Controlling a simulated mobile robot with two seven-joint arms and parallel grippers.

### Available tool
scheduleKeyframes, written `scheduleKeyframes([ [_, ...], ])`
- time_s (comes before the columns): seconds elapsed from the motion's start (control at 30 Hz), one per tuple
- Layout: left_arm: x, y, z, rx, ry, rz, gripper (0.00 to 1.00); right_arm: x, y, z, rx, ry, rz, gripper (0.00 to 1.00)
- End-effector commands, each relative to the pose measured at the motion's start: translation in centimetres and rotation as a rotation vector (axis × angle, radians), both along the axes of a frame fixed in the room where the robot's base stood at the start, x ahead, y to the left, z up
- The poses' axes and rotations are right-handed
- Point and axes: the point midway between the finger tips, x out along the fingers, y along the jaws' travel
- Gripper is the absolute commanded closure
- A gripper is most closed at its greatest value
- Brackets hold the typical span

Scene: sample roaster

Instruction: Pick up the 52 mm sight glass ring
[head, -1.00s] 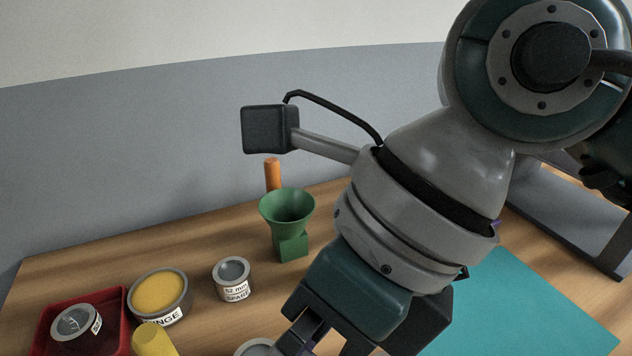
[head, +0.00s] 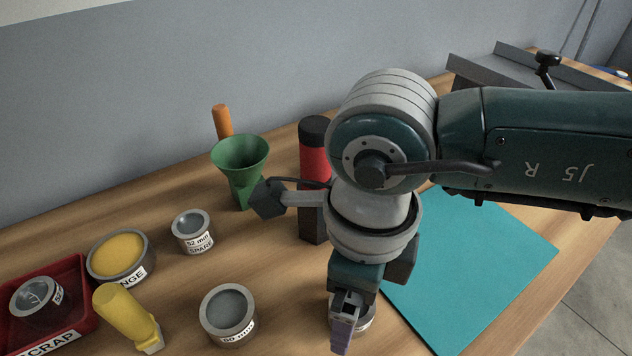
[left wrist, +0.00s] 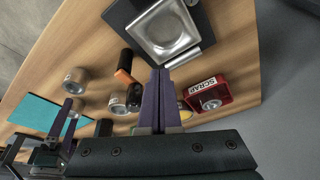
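A grey ring with a glass (head: 192,230) labelled "52 mm SPARE" stands on the table in the head view. A larger ring (head: 229,313) in front has a partly legible label that seems to end in "0 mm". In the left wrist view my right gripper (left wrist: 68,118) shows two purple fingers apart. My left gripper (left wrist: 161,85) has its fingers together, with nothing seen between them.
A red SCRAP tray (head: 75,333) holds a ring. Near it are a yellow-filled ring (head: 119,255) and a yellow-handled tool (head: 126,315). A green funnel (head: 240,160), orange peg (head: 222,121) and red-black cylinder (head: 313,150) stand behind. A teal mat (head: 480,270) is right.

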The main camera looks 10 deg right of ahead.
Motion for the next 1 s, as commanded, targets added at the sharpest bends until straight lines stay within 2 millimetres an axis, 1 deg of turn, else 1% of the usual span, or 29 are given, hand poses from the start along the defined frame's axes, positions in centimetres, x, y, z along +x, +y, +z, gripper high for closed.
scheduleKeyframes([
  [0.07, -0.01, 0.05, -0.08, 0.003, 0.001, -0.001, 1.0, -0.01, -0.01, -0.31, 0.0, 0.0, 0.001, 0.01],
  [0.23, -0.02, 0.11, -0.05, 0.004, 0.0, -0.003, 1.0, 0.01, -0.01, -0.27, 0.0, 0.0, 0.001, 0.01],
  [0.27, -0.02, 0.11, -0.05, 0.004, 0.0, -0.003, 1.0, 0.01, 0.0, -0.27, 0.0, 0.0, 0.001, 0.04],
  [1.0, -0.03, -0.14, -0.05, -0.005, 0.001, 0.004, 1.0, 0.03, 0.01, -0.22, 0.001, -0.001, 0.0, 0.87],
])
